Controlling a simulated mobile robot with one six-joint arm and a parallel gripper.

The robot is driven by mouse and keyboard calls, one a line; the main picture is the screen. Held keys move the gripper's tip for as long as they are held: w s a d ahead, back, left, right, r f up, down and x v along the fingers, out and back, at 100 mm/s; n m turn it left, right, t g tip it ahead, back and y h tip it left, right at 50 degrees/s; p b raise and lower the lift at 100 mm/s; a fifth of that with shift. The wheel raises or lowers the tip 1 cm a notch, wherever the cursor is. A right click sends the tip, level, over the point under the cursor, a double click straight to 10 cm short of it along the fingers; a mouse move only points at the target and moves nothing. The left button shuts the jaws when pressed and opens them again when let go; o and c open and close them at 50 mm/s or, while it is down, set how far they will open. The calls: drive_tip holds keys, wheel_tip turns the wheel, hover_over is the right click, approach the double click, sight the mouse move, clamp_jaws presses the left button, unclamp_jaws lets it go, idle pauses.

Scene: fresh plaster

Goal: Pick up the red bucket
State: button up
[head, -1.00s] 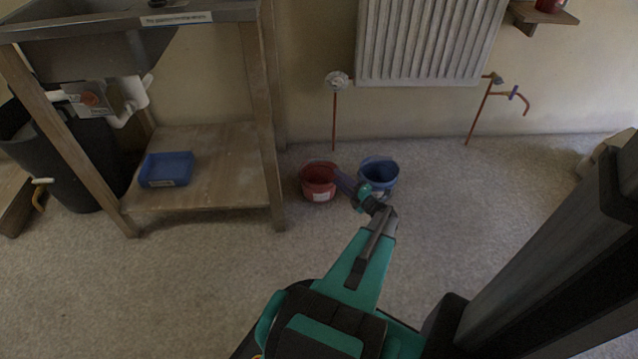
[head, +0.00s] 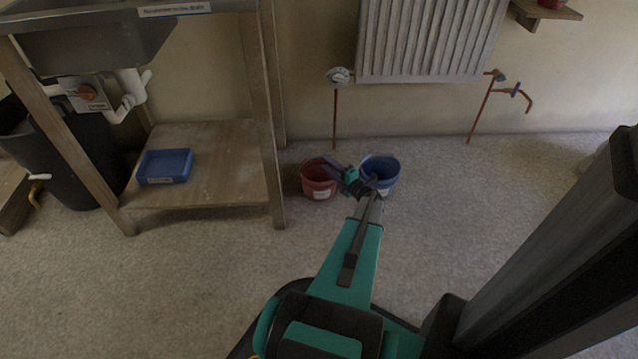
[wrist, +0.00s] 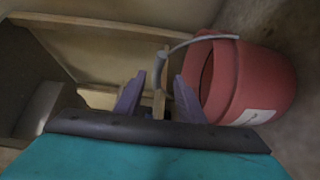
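The red bucket (head: 318,188) stands on the floor to the right of the wooden stand, with a white label on its front. In the wrist view the red bucket (wrist: 265,78) is on the right and looks tilted. Its thin wire handle (wrist: 205,38) reaches left to a grey grip (wrist: 160,66). My gripper (wrist: 158,88) is open, its two purple fingers apart. The grey grip shows between the fingers, near their tips; I cannot tell whether they touch it. In the head view my gripper (head: 335,167) is at the bucket's right rim and partly covers it.
A blue bucket (head: 388,186) stands close to the right of the red one. The wooden sink stand (head: 264,130), with a blue tray (head: 165,166) on its lower shelf, is to the left. A radiator (head: 430,40) and pipes are on the wall behind. The floor in front is clear.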

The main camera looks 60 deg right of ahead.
drive_tip(key=shift+w, duration=0.15)
drive_tip(key=shift+b+x, duration=1.35)
drive_tip(key=shift+x, duration=1.2)
drive_tip(key=shift+r, duration=0.25)
clamp_jaws()
